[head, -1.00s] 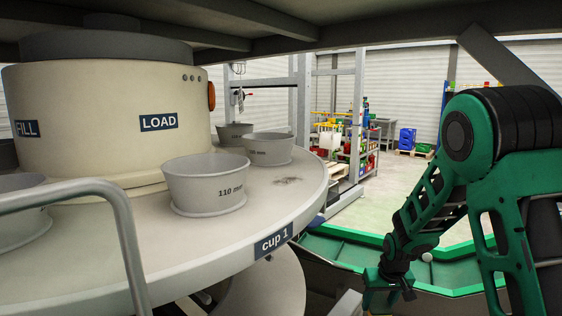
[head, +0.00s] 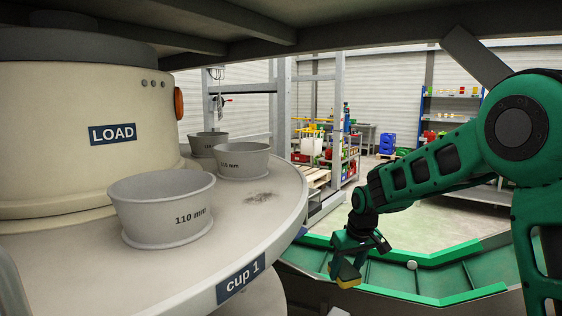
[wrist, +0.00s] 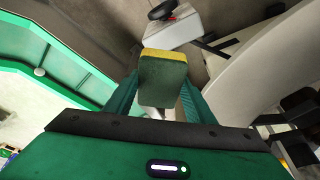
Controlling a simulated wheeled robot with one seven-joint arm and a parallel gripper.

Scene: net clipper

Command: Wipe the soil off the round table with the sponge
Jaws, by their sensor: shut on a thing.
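The round table (head: 205,270) is cream, with a "cup 1" label on its rim. A dark smudge of soil (head: 258,197) lies on its top, near the right edge, in front of the cups. My gripper (head: 346,262) is to the right of the table, apart from it, over the green-edged trough. It is shut on the sponge (wrist: 165,75), which is green with a yellow layer. The sponge also shows at the gripper's lower end in the head view (head: 346,281). In the wrist view the table's pale edge (wrist: 255,75) is at the right.
Grey cups stand on the table, the nearest (head: 160,207) marked 110 mm. A cream drum (head: 70,140) labelled LOAD rises from the table's middle. A green trough (head: 420,278) lies below my arm. Dark beams (head: 270,45) hang overhead. A rail frame stands behind.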

